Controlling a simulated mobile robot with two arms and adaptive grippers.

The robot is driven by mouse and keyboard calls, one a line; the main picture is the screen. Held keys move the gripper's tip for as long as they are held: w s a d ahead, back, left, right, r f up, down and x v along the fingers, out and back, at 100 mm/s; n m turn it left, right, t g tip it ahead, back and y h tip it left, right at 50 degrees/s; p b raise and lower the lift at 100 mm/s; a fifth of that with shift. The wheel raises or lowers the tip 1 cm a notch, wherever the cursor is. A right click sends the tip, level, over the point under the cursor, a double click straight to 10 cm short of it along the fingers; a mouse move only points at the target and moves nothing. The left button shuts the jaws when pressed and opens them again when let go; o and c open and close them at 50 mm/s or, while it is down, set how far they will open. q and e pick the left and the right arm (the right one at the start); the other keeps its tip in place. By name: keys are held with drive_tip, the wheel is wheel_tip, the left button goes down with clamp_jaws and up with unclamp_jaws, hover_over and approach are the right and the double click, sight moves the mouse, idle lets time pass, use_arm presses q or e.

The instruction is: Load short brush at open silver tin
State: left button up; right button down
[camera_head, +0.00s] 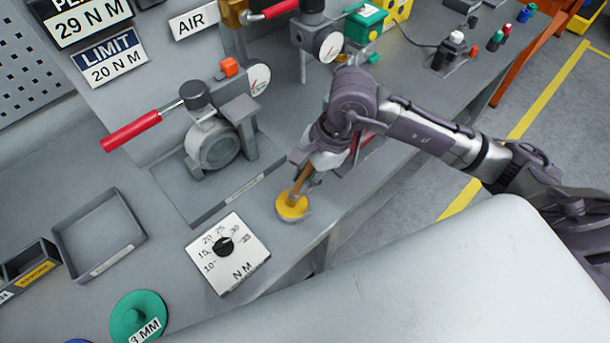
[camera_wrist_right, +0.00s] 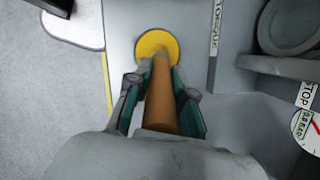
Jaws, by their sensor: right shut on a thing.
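The open silver tin (camera_head: 292,219) stands on the grey bench near its front edge, with a yellow filling on top. The short brush has a brown wooden handle (camera_head: 301,181) and leans slightly, its lower end at the yellow filling. The handle also shows in the right wrist view (camera_wrist_right: 162,98), pointing at the yellow round of the tin (camera_wrist_right: 152,36). My right gripper (camera_head: 308,167) is shut on the brush handle above the tin. The bristles are hidden, and I cannot tell how deep they sit. My left gripper is not in view.
A torque dial plate (camera_head: 222,272) lies left of the tin. An empty grey tray (camera_head: 139,238) and a green disc (camera_head: 137,314) are further left. A gauge (camera_head: 330,46) stands at the back.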

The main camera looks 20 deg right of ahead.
sight(305, 168)
idle(0.4)
drive_tip(key=shift+r+p, duration=0.55)
drive_tip(key=shift+r, duration=0.4)
drive_tip(key=shift+r+p, duration=1.1)
drive_tip(key=shift+r, duration=1.4)
